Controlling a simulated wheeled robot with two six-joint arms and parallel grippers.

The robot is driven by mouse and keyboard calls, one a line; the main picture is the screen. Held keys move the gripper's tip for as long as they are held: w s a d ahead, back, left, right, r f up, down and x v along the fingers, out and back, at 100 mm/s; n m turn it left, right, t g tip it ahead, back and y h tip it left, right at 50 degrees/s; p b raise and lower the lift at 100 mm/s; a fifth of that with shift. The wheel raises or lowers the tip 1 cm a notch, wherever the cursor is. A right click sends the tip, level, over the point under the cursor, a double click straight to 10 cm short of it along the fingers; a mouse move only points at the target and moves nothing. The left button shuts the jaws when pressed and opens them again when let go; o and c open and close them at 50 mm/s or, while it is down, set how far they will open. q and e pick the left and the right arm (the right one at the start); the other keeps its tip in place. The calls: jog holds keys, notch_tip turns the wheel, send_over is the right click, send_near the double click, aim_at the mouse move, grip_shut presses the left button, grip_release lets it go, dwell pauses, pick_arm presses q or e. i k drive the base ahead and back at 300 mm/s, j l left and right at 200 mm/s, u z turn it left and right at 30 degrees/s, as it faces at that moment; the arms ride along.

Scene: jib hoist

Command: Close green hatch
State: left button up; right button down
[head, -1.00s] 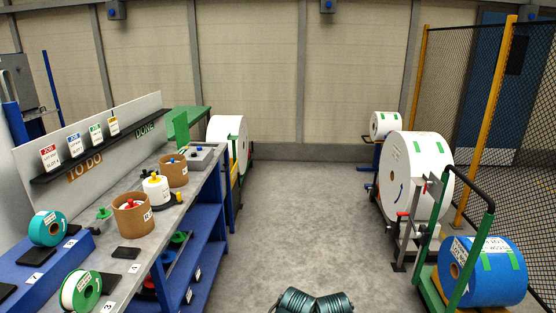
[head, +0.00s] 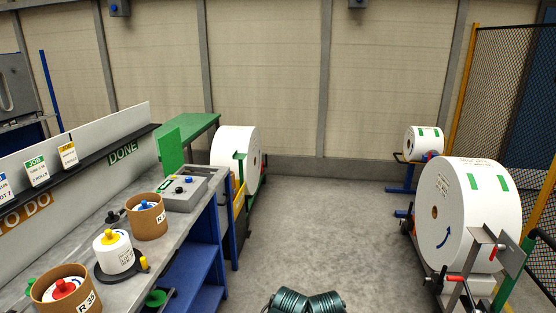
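An upright green panel (head: 171,150), which looks like the green hatch, stands open at the back end of the workbench. It rises behind a grey control box (head: 186,189) with dark and blue knobs on top. A flat green surface (head: 203,127) extends behind the panel; I cannot tell whether the two are joined. Neither of my grippers can be made out. Only dark teal ribbed parts of mine show at the bottom middle, well apart from the panel.
The grey workbench (head: 75,258) runs along the left, with cardboard tubs (head: 147,217) and a white spool (head: 114,251) on it. A large white roll (head: 235,150) stands beyond its end. Another white roll (head: 468,212) stands at right. The floor between (head: 330,220) is clear.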

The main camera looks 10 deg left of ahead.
aim_at(172, 156)
jog(key=i+l+u, duration=0.15)
jog(key=i+u, duration=0.3)
jog(key=i+l+u, duration=0.45)
jog(key=i, duration=0.2)
jog(key=i+l+u, duration=0.65)
jog(key=u, duration=0.15)
jog(key=i+l+u, duration=0.15)
jog(key=l+u, duration=0.2)
jog(key=i+l+u, duration=0.15)
jog(key=l+u, duration=0.95)
jog(key=l, duration=0.2)
